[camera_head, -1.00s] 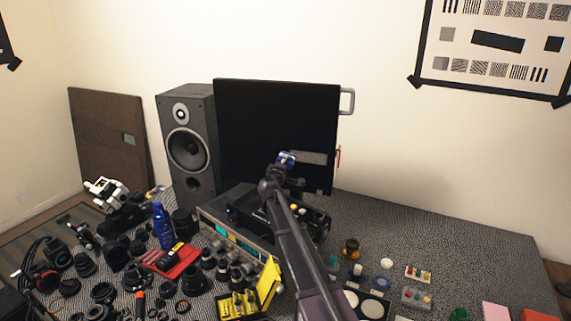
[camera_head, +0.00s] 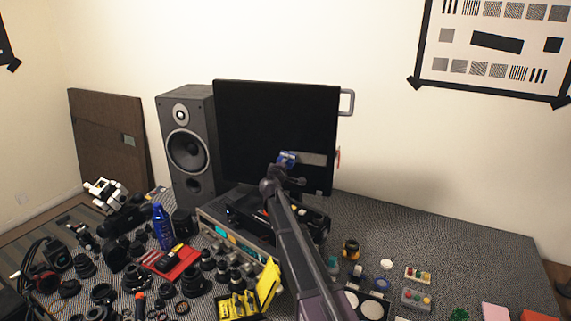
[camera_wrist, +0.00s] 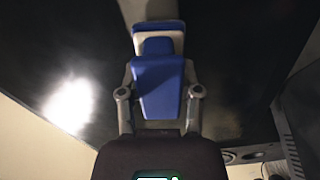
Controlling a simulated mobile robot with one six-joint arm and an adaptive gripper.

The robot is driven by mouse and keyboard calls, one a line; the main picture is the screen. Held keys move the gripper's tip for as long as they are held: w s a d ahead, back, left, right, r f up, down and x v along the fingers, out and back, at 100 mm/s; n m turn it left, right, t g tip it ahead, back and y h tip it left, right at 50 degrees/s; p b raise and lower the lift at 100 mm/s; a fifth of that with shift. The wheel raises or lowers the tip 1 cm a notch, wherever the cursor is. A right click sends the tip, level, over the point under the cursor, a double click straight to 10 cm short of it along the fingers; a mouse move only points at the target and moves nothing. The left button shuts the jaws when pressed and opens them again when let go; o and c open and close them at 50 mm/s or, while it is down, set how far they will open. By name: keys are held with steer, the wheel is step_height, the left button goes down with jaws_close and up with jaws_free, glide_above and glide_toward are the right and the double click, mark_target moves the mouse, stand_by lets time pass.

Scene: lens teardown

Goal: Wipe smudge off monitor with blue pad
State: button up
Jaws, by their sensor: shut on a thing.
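The black monitor (camera_head: 270,125) stands upright at the back of the table. A grey rectangular smudge (camera_head: 314,159) shows on the lower right of its screen. My gripper (camera_head: 286,165) is at the screen, at the left end of the visible smudge, shut on the blue pad (camera_head: 288,157). In the wrist view the blue pad (camera_wrist: 157,85) sits between the two fingers of my gripper (camera_wrist: 158,98), with its far end at the dark screen. A grey strip of the smudge (camera_wrist: 148,9) extends beyond it. Whether the pad touches the screen is not clear.
A speaker (camera_head: 188,148) stands left of the monitor. An instrument with a lit display (camera_head: 232,240) sits before the screen, under my arm. Lens parts, a blue bottle (camera_head: 162,228) and a yellow box (camera_head: 268,282) crowd the left. The table's right back is clear.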

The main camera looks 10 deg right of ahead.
steer(key=shift+w+d, duration=0.15)
steer(key=shift+w, duration=0.2)
stand_by(0.3)
steer(key=shift+s+d, duration=0.45)
steer(key=shift+d, duration=0.4)
steer(key=shift+s+d, duration=0.4)
steer(key=shift+d, duration=0.45)
steer(key=shift+d, duration=0.1)
steer(key=shift+s+d, duration=0.35)
steer(key=shift+d, duration=0.55)
steer(key=shift+s+d, duration=0.35)
steer(key=shift+d, duration=0.5)
steer(key=shift+d, duration=0.1)
steer(key=shift+s+d, duration=0.45)
steer(key=shift+d, duration=0.35)
steer(key=shift+s+d, duration=0.45)
steer(key=shift+d, duration=0.3)
